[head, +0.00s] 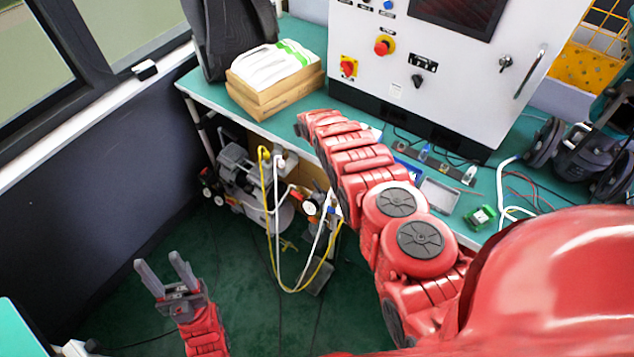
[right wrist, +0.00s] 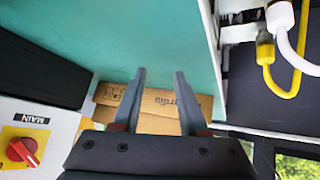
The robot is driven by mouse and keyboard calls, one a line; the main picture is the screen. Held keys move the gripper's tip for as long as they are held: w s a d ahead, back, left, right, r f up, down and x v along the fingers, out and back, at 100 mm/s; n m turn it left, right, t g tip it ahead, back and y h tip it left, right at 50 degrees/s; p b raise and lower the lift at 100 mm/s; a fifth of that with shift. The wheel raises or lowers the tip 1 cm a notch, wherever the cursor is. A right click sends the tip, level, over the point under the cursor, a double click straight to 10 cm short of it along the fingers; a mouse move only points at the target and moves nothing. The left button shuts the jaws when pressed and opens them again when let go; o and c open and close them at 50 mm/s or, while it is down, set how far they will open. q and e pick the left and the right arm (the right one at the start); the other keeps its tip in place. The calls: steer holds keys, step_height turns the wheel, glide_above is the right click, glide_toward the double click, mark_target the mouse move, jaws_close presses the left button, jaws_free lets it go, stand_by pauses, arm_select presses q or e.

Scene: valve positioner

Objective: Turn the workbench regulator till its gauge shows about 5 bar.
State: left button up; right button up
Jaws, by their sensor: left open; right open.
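A small round gauge (head: 309,208) with red parts beside it shows low in front of the workbench (head: 215,97), among yellow and white hoses. It is too small to read, and I cannot tell whether it belongs to the workbench regulator. My right arm crosses the bench and hides part of it. My right gripper (right wrist: 160,74) is open and empty in the right wrist view, above the bench top by a cardboard box (right wrist: 160,101). My left gripper (head: 158,259) is open and empty above the green floor at lower left, away from the bench.
A compressor (head: 240,165) stands below the bench. Yellow hose (head: 268,215) hangs in front of it. A control cabinet (head: 400,65) stands at the back of the bench, left of a dark machine (head: 585,155). Cardboard boxes (head: 262,105) lie at the bench's left. Floor near my left gripper is clear.

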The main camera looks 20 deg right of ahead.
steer(key=s+r+g+p, duration=0.1)
steer(key=s+r+g, duration=0.3)
steer(key=s, duration=0.5)
steer(key=s+r+g, duration=0.4)
steer(key=s+r, duration=0.1)
steer(key=s, duration=0.3)
steer(key=p, duration=0.3)
glide_above(317, 185)
steer(key=shift+n+g, duration=0.3)
step_height(317, 185, down, 12)
steer(key=shift+r, duration=0.25)
step_height(317, 185, down, 6)
steer(key=b, duration=0.4)
steer(key=shift+b, duration=0.35)
jaws_close()
